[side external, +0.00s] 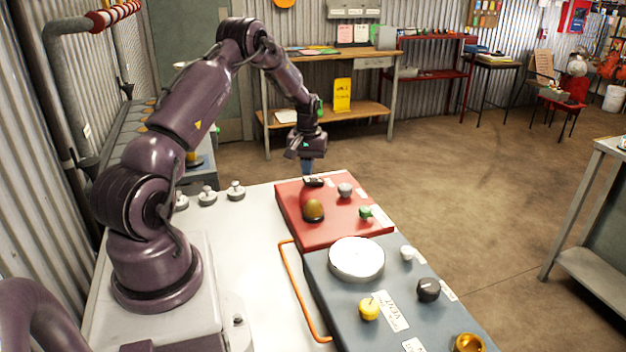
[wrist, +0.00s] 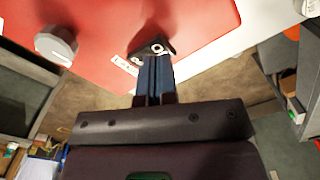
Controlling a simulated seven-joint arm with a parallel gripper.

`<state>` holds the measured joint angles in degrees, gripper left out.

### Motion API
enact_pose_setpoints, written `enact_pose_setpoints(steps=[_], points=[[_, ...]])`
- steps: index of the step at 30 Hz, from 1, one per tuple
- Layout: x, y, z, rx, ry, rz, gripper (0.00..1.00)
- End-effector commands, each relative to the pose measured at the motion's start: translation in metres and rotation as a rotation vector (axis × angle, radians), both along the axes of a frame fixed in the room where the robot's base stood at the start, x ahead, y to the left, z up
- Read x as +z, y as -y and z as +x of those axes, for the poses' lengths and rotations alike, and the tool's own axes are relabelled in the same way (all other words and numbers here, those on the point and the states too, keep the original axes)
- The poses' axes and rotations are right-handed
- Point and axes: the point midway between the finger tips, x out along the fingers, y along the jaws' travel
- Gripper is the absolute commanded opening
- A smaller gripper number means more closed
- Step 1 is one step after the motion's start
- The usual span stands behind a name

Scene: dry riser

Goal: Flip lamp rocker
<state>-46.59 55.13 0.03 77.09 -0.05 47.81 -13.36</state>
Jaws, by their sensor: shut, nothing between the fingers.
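The lamp rocker is a small black switch (side external: 313,182) on the far edge of the red panel (side external: 290,225). In the wrist view the rocker (wrist: 158,45) has white marks and a white label (wrist: 124,64) beside it. My gripper (side external: 307,170) points down at the rocker from above. Its blue fingers are shut and empty. In the wrist view the fingertips (wrist: 153,60) overlap the rocker's near edge; I cannot tell whether they touch it. The fingers hide part of the rocker. An amber dome (side external: 312,209) sits on the same panel.
A grey knob (side external: 345,190) and a green knob (side external: 365,212) stand on the red panel near the rocker. A blue-grey panel (side external: 325,290) with a white disc (side external: 356,258) and several knobs adjoins it. An orange tube (side external: 293,290) lies along the left.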

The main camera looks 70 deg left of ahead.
Motion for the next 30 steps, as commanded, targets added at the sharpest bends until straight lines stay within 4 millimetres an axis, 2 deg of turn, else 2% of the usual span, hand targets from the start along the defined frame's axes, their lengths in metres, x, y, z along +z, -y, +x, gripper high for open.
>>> enact_pose_setpoints(steps=[30], points=[[-0.016,0.000,0.000,0.000,0.000,0.000,0.00]])
